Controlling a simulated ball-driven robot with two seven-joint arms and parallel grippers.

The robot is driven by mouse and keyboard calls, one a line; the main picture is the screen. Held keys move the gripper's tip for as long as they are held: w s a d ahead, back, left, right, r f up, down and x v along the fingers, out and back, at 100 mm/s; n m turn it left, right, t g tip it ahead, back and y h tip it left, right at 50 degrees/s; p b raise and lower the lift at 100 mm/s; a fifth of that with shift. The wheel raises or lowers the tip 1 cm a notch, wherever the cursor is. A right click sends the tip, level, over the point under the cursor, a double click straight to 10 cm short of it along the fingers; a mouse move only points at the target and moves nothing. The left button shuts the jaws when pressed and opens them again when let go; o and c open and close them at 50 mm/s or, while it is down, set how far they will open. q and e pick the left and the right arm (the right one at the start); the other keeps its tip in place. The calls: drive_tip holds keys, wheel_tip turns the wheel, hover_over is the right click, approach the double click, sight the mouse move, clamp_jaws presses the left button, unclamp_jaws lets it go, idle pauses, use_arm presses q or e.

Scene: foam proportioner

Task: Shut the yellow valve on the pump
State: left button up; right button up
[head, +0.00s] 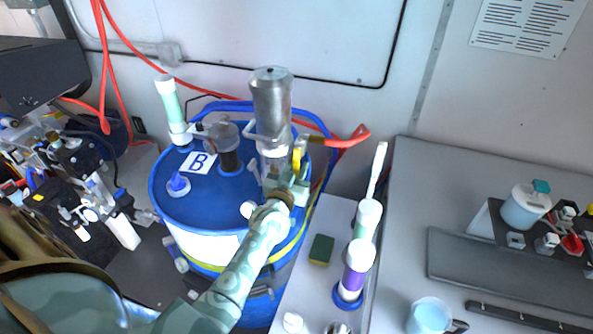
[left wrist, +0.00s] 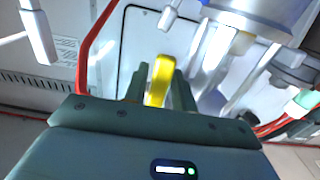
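The pump (head: 271,105) is a grey metal cylinder standing upright on the blue drum. The yellow valve (head: 297,158) is a small handle on the pump's right side. It also shows in the left wrist view as a yellow lever (left wrist: 160,80). My left gripper (head: 298,168) is at the valve, its arm reaching up from below. The lever's lower end is hidden by the gripper body. My right gripper is not in view.
The blue drum (head: 200,208) carries a label B and other fittings. A red hose (head: 347,138) runs right from the pump. A narrow bench with a green-yellow sponge (head: 321,249) and a purple-banded tube (head: 355,270) lies right of the drum. Machinery stands at left.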

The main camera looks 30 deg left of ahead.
use_arm(q)
clamp_jaws()
drive_tip(key=shift+d, duration=0.1)
drive_tip(key=d+r+n+p, duration=0.2)
drive_tip(key=n+p, duration=0.1)
drive_tip(key=n, duration=0.5)
drive_tip(key=w+d+r+n+p, duration=0.1)
drive_tip(key=n+p, duration=0.3)
drive_tip(key=n, duration=0.4)
drive_tip(key=shift+d+r+n, duration=0.3)
drive_tip(key=shift+d+r, duration=0.4)
drive_tip(key=shift+d, duration=0.2)
unclamp_jaws()
